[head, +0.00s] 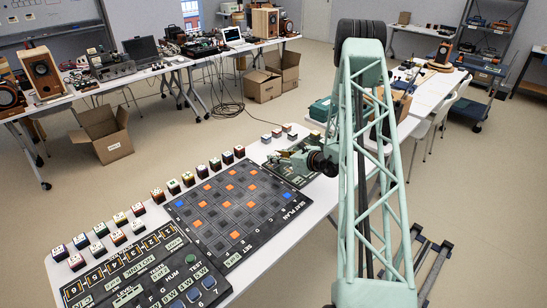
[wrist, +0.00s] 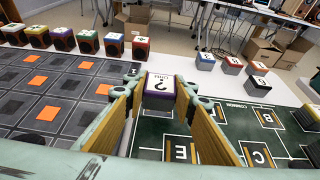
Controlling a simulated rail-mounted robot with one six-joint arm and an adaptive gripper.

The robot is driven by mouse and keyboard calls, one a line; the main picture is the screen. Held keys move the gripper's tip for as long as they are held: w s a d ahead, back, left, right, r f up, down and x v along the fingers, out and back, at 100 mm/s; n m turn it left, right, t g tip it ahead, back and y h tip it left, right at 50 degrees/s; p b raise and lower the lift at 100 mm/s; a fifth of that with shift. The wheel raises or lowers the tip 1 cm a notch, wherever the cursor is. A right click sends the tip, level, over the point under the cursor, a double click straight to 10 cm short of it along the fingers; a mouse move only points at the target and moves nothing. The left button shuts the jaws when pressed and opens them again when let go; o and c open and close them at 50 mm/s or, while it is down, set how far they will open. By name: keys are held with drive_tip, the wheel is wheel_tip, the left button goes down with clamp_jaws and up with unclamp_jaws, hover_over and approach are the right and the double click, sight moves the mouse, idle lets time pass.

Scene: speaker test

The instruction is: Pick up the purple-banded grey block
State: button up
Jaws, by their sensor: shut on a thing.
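In the wrist view a block with a purple band, dark lower part and white top bearing a question mark (wrist: 161,93) sits between my two yellow-padded fingers. My gripper (head: 284,156) is shut on it, near the far end of the long white table in the head view. The block is too small and covered to make out in the head view. Its underside is hidden in the wrist view, so I cannot tell its height over the dark green board (wrist: 190,141).
A grey-and-orange grid board (head: 232,205) lies to the left. Several colour-banded blocks (wrist: 63,39) stand in a row behind it. Blue-, red- and black-banded blocks (wrist: 231,65) stand behind the green board. A control panel (head: 150,270) lies at the near end.

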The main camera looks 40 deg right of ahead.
drive_tip(key=s, duration=0.4)
drive_tip(key=s+a+r, duration=0.1)
drive_tip(key=s, duration=0.8)
drive_tip(key=shift+s+a+r+p, duration=0.2)
drive_tip(key=shift+s+p, duration=0.1)
drive_tip(key=shift+s, duration=0.1)
